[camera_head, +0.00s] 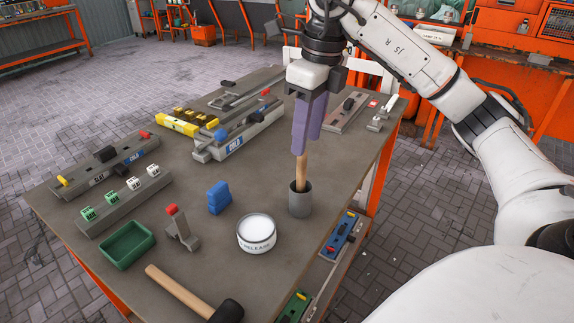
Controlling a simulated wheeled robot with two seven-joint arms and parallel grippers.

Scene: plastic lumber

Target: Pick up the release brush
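The release brush (301,172) stands nearly upright in a grey cup (300,200) near the table's right edge. Only its wooden handle shows; its lower end is hidden in the cup. My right gripper (307,148) points down right above the cup, its purple fingertips at the top of the handle. The fingers overlap in this view, so I cannot tell whether they are closed on the handle or around it with a gap. A round white tub (256,233) labelled "RELEASE" stands in front of the cup. My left gripper is not in view.
A mallet (190,293), a green tray (127,245), a blue block (219,197) and a red-topped grey piece (180,228) lie on the grey table (100,207). Several moulds and clamps fill its back and left. A lower shelf at the right holds a blue tool (343,234).

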